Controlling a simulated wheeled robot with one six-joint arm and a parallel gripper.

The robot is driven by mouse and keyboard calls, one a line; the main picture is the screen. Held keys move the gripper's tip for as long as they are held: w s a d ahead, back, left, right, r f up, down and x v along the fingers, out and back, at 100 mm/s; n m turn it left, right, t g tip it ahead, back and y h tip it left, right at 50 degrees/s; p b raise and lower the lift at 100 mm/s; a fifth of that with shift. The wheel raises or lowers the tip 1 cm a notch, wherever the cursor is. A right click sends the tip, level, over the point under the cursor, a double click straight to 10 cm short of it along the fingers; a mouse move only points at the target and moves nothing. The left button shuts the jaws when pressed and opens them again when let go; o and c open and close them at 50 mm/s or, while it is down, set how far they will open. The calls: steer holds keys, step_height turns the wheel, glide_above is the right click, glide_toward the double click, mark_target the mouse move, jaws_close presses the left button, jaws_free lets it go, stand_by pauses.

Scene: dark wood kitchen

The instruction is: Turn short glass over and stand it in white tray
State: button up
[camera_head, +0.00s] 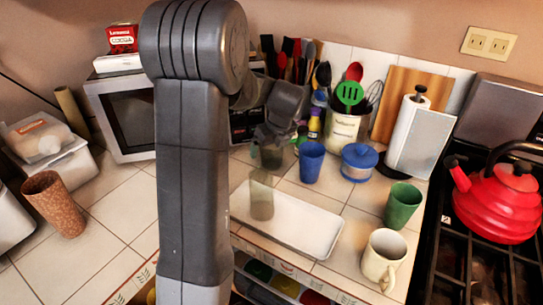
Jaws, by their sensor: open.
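A see-through, greenish-grey short glass (262,198) stands upright on its end at the left part of the white tray (312,229). I cannot tell which end of it is up. My gripper (276,142) is open, above and behind the glass, and looks apart from it. A small dark translucent shape shows just under the gripper, too unclear to name.
A utensil crock (346,131) stands behind. A brown cup (54,204) is far left, with free counter beside it.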

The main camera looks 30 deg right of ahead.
steer(key=shift+f, duration=0.1)
steer(key=shift+c, duration=0.2)
steer(key=c, duration=1.1)
steer(key=shift+c, duration=0.2)
